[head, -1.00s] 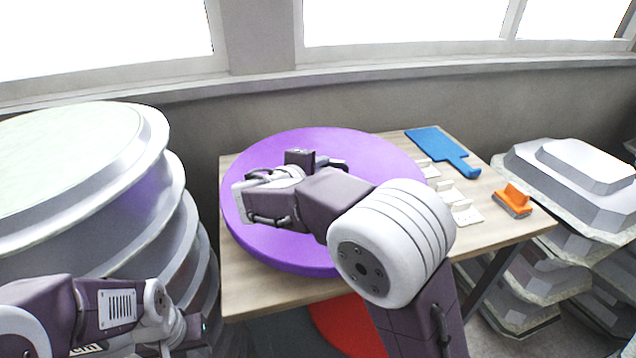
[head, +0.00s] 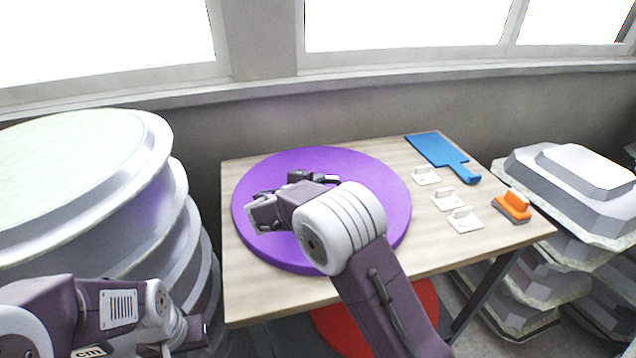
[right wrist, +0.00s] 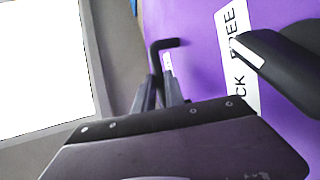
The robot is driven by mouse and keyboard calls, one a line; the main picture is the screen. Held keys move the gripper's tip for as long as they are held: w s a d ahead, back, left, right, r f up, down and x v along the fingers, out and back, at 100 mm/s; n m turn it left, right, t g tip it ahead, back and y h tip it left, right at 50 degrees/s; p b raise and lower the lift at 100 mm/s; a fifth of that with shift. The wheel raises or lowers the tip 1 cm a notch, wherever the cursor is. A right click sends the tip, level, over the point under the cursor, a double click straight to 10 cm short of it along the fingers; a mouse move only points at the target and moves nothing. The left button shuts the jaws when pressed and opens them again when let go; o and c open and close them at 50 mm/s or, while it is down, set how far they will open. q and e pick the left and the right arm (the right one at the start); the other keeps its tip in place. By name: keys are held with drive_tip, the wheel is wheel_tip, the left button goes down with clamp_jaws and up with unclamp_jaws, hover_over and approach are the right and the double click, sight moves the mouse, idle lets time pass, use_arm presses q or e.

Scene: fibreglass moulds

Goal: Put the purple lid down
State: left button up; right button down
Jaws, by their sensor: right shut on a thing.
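The purple lid (head: 365,210) is a large round disc, lying flat over the left part of the wooden table (head: 255,305). I cannot tell whether its underside touches the tabletop all round. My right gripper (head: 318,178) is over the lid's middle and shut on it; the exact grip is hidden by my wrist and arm. In the right wrist view the purple surface (right wrist: 200,30) fills the upper middle, with a white lettered label (right wrist: 236,75) beside a dark finger. My left gripper (head: 192,338) is low at the left, apart from the lid, its jaws unclear.
Small white hooked pieces (head: 448,198), a blue paddle-shaped board (head: 435,150) and an orange-handled brush (head: 513,205) are on the table's right part. Pale round moulds (head: 85,150) are stacked at the left, angular moulds (head: 580,170) at the right. A red round thing (head: 425,300) is below the table.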

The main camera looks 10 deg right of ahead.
drive_tip(key=c, duration=1.4)
unclamp_jaws()
drive_tip(key=shift+s, duration=0.1)
drive_tip(key=shift+s+a+r, duration=0.1)
drive_tip(key=shift+s+a, duration=0.05)
drive_tip(key=shift+a, duration=0.1)
drive_tip(key=b+v, duration=0.2)
drive_tip(key=v, duration=0.9)
drive_tip(key=shift+s+a+r, duration=0.1)
drive_tip(key=shift+s, duration=0.1)
